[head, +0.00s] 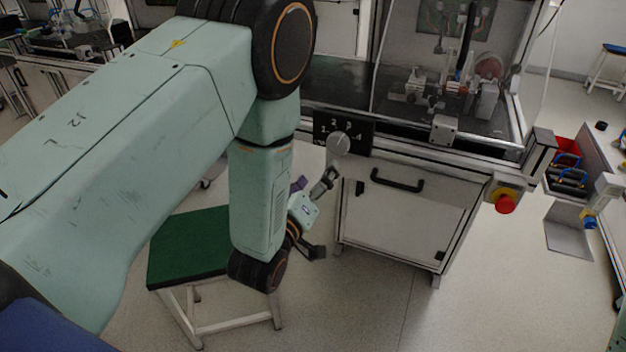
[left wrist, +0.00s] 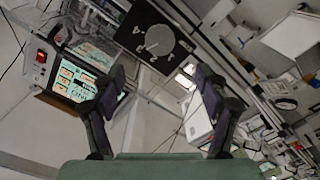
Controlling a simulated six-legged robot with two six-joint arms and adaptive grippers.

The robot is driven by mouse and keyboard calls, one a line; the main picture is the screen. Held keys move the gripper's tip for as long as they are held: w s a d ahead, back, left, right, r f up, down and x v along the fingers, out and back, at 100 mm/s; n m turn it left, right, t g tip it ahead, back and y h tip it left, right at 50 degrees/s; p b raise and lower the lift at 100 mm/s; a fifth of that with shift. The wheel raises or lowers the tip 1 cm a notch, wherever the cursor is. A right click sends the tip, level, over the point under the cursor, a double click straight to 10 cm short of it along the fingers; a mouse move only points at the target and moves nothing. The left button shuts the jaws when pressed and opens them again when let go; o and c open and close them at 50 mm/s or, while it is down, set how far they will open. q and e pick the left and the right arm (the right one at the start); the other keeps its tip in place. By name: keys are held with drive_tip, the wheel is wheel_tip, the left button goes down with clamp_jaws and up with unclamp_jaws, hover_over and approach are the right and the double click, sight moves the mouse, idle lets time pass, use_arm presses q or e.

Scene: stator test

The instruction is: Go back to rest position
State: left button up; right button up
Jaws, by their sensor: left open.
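My left arm comes in from the left across the head view, and its gripper (head: 322,215) is low in front of the test bench. The left wrist view shows the two fingers of the left gripper (left wrist: 162,95) spread wide apart with nothing between them. A round grey knob (head: 338,144) on a black numbered panel (head: 358,132) sits on the bench front, above the gripper and apart from it. The knob (left wrist: 159,40) also shows in the left wrist view, beyond the fingertips. My right gripper is in neither view.
The bench cabinet (head: 405,215) with a black handle stands right of my gripper. A red emergency button (head: 505,203) is at its right corner. A green-topped stool (head: 187,247) stands below my left arm. Bare floor (head: 365,310) lies in front of the cabinet.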

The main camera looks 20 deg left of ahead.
use_arm(q)
drive_tip(key=shift+s, duration=0.65)
drive_tip(key=s+a+f+m+g, duration=0.1)
drive_tip(key=s+f+m+g, duration=0.3)
drive_tip(key=f, duration=0.3)
drive_tip(key=s+a+f+m+g, duration=0.1)
drive_tip(key=s+f+g, duration=0.45)
drive_tip(key=f, duration=0.25)
drive_tip(key=s+f+m+g, duration=0.1)
drive_tip(key=s+f+g, duration=0.3)
drive_tip(key=s, duration=0.8)
drive_tip(key=s+a+f+m+g, duration=0.1)
drive_tip(key=s+f+g, duration=0.2)
drive_tip(key=s, duration=1)
drive_tip(key=shift+a+f+g+y, duration=0.15)
drive_tip(key=shift+f+g+y, duration=0.2)
drive_tip(key=shift+g, duration=0.4)
